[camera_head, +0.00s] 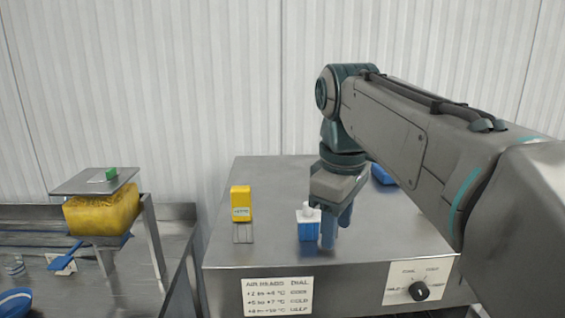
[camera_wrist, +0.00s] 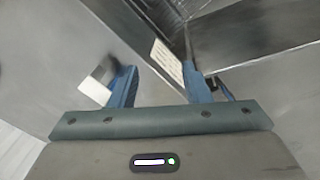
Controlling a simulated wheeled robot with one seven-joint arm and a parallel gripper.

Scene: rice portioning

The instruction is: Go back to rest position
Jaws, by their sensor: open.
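My gripper (camera_head: 337,222) points down over the right part of the steel counter (camera_head: 265,185) in the head view. Its blue fingers are apart and nothing shows between them in the wrist view (camera_wrist: 160,85). A blue box with a white top (camera_head: 308,226) stands on the counter just left of the fingers. In the wrist view a white and grey block (camera_wrist: 97,85) lies beside the left finger; I cannot tell whether they touch.
A yellow box (camera_head: 241,203) stands left on the counter. A blue item (camera_head: 383,174) is partly hidden behind my arm. A dial (camera_head: 419,291) and a label (camera_head: 278,296) are on the counter front. A stand with a yellow container (camera_head: 103,213) is at far left.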

